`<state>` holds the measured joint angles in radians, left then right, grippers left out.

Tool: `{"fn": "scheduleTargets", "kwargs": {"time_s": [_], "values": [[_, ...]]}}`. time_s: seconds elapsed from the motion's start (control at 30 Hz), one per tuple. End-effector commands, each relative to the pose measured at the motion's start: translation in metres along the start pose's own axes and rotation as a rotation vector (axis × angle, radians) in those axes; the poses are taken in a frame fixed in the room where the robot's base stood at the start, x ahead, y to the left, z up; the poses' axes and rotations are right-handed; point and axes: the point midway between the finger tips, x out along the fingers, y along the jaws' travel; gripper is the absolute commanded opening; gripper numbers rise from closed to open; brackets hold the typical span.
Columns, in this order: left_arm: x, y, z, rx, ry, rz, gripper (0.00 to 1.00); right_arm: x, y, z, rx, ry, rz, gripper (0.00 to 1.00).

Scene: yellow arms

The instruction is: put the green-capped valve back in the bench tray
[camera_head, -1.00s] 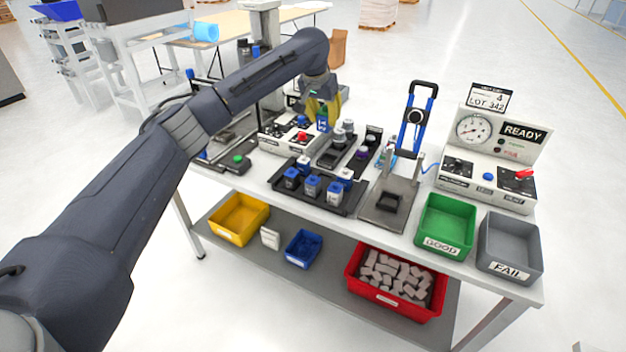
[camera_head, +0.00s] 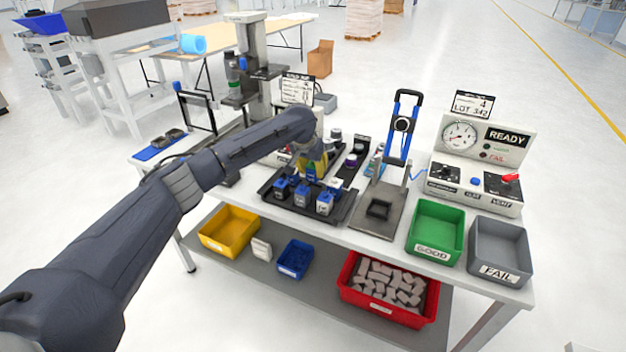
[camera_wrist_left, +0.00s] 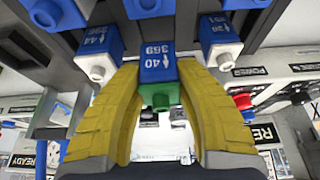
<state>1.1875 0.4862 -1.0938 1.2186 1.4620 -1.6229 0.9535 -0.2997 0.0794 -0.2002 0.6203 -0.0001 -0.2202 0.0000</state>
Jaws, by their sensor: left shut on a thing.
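My left gripper (camera_head: 314,168) is shut on the green-capped valve, over the back part of the black bench tray (camera_head: 268,195). In the left wrist view the yellow fingers hold the valve (camera_wrist_left: 157,68) between them; its blue body is marked 40 369 and its green cap (camera_wrist_left: 160,100) shows below. Other blue valves with white caps, such as one on the left (camera_wrist_left: 97,55) and one on the right (camera_wrist_left: 220,42), stand close on both sides. In the head view the arm and fingers hide most of the held valve, and I cannot tell whether it touches the tray. My right gripper is not in view.
A press fixture with a blue handle (camera_head: 400,130) stands right of the tray. Further right are the gauge tester (camera_head: 470,160), the green GOOD bin (camera_head: 435,232) and the grey FAIL bin (camera_head: 498,250).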

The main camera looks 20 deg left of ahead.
Motion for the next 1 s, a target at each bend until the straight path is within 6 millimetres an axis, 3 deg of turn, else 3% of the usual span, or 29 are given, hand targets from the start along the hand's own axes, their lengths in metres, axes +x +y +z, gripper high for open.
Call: {"fn": "scheduleTargets", "kwargs": {"time_s": [0.17,0.5,0.9,0.93,1.0], "values": [[0.007,0.000,0.003,0.000,-0.001,-0.001,0.03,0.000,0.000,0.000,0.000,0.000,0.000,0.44],[0.039,-0.001,0.016,0.001,0.000,-0.001,0.03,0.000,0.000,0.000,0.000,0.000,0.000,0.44],[0.043,0.000,0.018,0.000,0.000,-0.001,0.03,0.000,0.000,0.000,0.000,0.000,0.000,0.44],[0.043,0.000,0.018,0.000,0.000,-0.001,0.35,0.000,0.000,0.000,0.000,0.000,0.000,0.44],[0.043,0.000,0.018,0.000,0.000,-0.001,0.43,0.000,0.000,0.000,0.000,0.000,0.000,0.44]]}}
